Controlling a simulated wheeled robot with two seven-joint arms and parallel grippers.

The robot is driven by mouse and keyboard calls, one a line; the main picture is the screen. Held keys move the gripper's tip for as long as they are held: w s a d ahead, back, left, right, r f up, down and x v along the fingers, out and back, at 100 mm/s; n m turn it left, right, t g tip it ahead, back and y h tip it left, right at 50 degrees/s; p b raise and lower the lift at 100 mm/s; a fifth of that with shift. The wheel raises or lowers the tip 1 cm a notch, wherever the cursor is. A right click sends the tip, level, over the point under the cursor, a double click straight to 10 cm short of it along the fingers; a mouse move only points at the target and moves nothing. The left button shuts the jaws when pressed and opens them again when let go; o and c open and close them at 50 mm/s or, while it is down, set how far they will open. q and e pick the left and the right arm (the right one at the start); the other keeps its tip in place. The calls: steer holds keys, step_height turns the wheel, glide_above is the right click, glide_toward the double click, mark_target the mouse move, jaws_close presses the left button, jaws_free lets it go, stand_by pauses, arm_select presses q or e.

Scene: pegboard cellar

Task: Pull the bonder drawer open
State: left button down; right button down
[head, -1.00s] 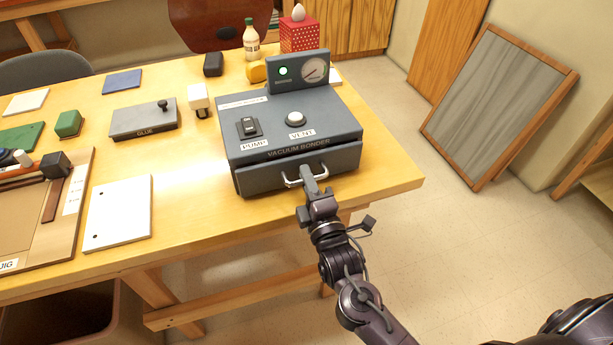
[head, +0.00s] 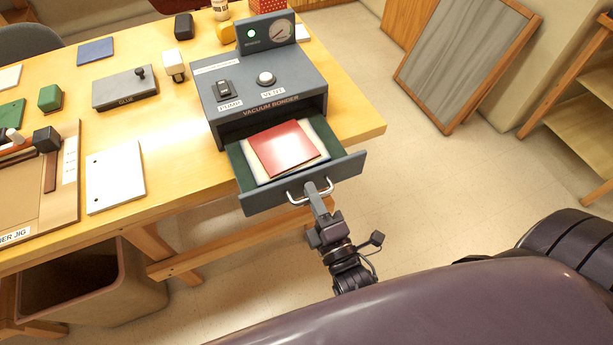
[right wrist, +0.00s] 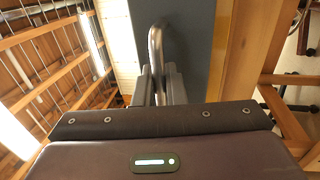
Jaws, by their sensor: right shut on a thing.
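The vacuum bonder (head: 262,85) is a dark grey box on the right part of the table, with a lit green lamp and a gauge on top. Its drawer (head: 350,167) is pulled out toward me, past the table's front edge. Inside lie a red sheet (head: 285,147) and a white sheet under it, on a green lining. My right gripper (head: 319,194) is shut on the drawer's silver handle (head: 294,197). In the right wrist view the fingers (right wrist: 160,88) close around the handle (right wrist: 156,45). My left gripper is not in view.
A grey glue box (head: 125,89), a white card (head: 115,177) and a wooden jig (head: 68,190) lie left of the bonder. A bin (head: 95,285) stands under the table. My own dark body fills the lower right.

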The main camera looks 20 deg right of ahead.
steer(key=shift+s, duration=0.35)
steer(key=c, duration=1.9)
jaws_free()
steer(key=s, duration=0.2)
steer(key=s+f+b, duration=0.1)
steer(key=s, duration=0.4)
steer(key=shift+s+d+f, duration=0.15)
steer(key=shift+s+f, duration=0.1)
steer(key=shift+s, duration=0.05)
